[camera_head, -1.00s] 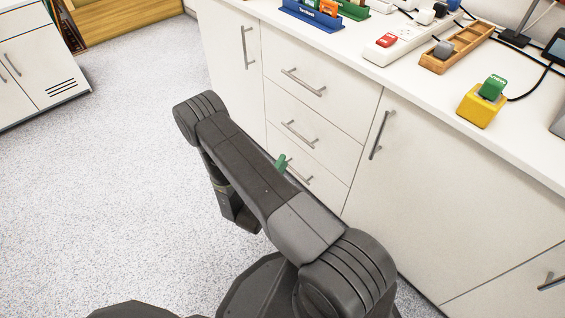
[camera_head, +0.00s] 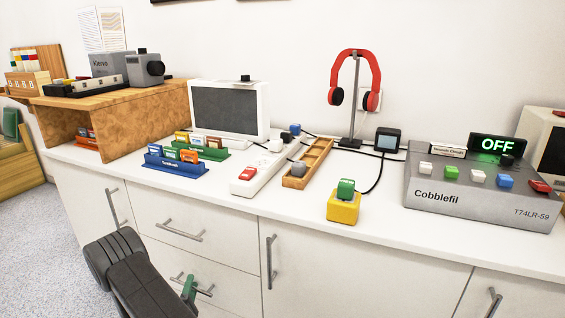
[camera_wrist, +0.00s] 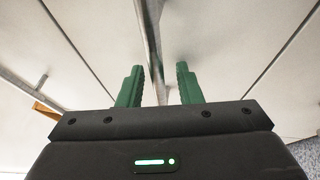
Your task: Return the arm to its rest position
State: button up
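My arm (camera_head: 140,280) is at the lower left of the head view, folded low in front of the white drawers. A green part of my gripper shows beside it, near a drawer handle. In the wrist view my gripper (camera_wrist: 160,67) has its two green fingers apart with nothing held between them. A grey metal handle (camera_wrist: 149,25) runs beyond and between the fingertips; I cannot tell how close it is.
The white counter (camera_head: 270,198) holds a yellow block with a green top (camera_head: 343,206), a wooden tray (camera_head: 309,163), a white power strip (camera_head: 262,172), a red headset on a stand (camera_head: 354,95) and a grey Cobblefil device (camera_head: 480,196). Grey handles (camera_head: 180,235) stick out from the drawers.

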jog(key=shift+s+a, duration=0.35)
jog(key=shift+s, duration=0.35)
